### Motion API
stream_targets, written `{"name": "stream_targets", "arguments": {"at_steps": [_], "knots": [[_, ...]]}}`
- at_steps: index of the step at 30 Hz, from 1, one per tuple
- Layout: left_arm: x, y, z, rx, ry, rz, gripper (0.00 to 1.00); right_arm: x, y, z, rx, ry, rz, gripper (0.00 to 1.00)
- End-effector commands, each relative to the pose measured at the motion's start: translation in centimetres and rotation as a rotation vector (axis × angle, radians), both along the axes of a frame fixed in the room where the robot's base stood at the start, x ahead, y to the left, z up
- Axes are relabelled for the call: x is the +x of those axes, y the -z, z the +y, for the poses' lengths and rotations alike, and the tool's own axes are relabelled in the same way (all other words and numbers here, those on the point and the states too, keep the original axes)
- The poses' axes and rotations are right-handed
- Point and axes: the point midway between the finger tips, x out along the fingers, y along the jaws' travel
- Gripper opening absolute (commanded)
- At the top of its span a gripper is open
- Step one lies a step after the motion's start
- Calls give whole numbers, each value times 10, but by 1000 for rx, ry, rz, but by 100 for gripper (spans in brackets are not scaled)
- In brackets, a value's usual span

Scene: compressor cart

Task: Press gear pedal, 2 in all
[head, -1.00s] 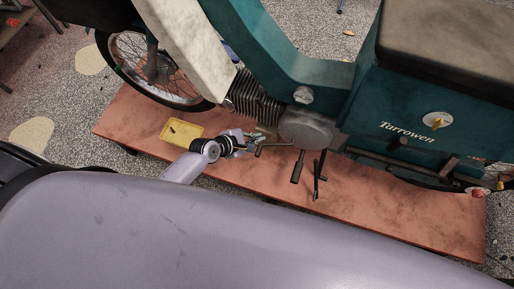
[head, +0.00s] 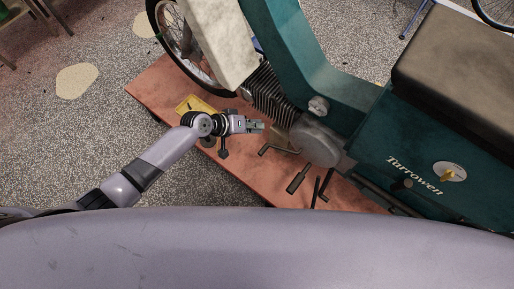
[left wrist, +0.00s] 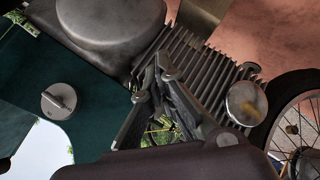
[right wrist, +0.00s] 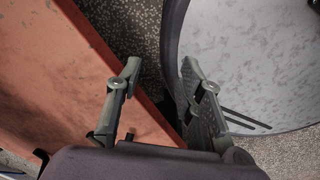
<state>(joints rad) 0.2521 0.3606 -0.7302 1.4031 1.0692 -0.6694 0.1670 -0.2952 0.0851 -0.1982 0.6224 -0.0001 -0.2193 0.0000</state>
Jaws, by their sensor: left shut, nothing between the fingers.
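The green moped (head: 300,60) stands on a reddish platform with its round grey engine cover (head: 315,143) facing me. A thin bent lever, which looks like the gear pedal (head: 277,150), sticks out at the lower left of the cover. My left gripper (head: 262,126) is shut and empty, up and left of this lever, near the cylinder fins. I see a gap between it and the lever in the picture; depth is hard to tell. In the left wrist view the left gripper (left wrist: 154,86) is in front of the engine fins (left wrist: 205,75); the lever cannot be made out. My right gripper (right wrist: 159,67) is open and empty.
A crank pedal (head: 297,181) and dark rods (head: 318,188) hang below the cover. A yellow tray (head: 193,105) lies on the reddish platform (head: 235,170) behind my left wrist. The speckled floor left of the platform is mostly clear.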

Motion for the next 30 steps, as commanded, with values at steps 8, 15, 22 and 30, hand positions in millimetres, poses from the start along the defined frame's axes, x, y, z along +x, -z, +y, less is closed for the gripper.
{"name": "stream_targets", "arguments": {"at_steps": [8, 15, 22, 30], "knots": [[0, 0, 0, 5, 10, -7, 0, -10, 1, 12, 14, 2, 14, 35], [-1, 6, -1, 4, 8, -6, 0, -10, 6, 10, 11, 0, 15, 35], [-3, 29, -3, 5, 8, -5, 0, -8, 24, 4, 4, -1, 12, 35], [-7, 68, -9, 4, 7, -5, 0, -6, 56, 2, 2, -1, 9, 35]]}}
